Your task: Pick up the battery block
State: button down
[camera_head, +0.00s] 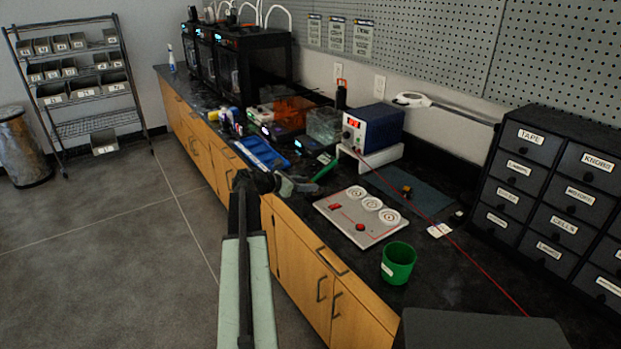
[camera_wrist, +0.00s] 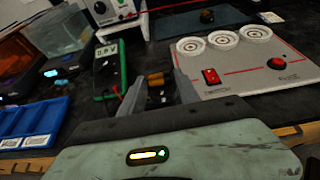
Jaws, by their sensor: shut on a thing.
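The battery block (camera_wrist: 155,79), small and dark with copper-orange cylinders, sits between the two fingers of my gripper (camera_wrist: 159,88) in the wrist view. The fingers are shut on it, one at each side. In the head view my gripper (camera_head: 305,186) is over the front edge of the black bench, left of the white panel, and the block is too small and dark to make out there. I cannot tell whether the block touches the bench.
A green-edged multimeter (camera_wrist: 108,68) stands just left of the fingers. A white panel (camera_wrist: 245,62) with three round dials and a red switch lies close on the right. A blue tray (camera_wrist: 32,124) is at left. A green cup (camera_head: 398,262) stands near the bench's front edge.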

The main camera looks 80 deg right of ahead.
jog(key=w+a+r, duration=0.1)
jog(key=a, duration=0.9)
jog(key=shift+w+a+p, duration=0.35)
jog(key=shift+w+p, duration=0.05)
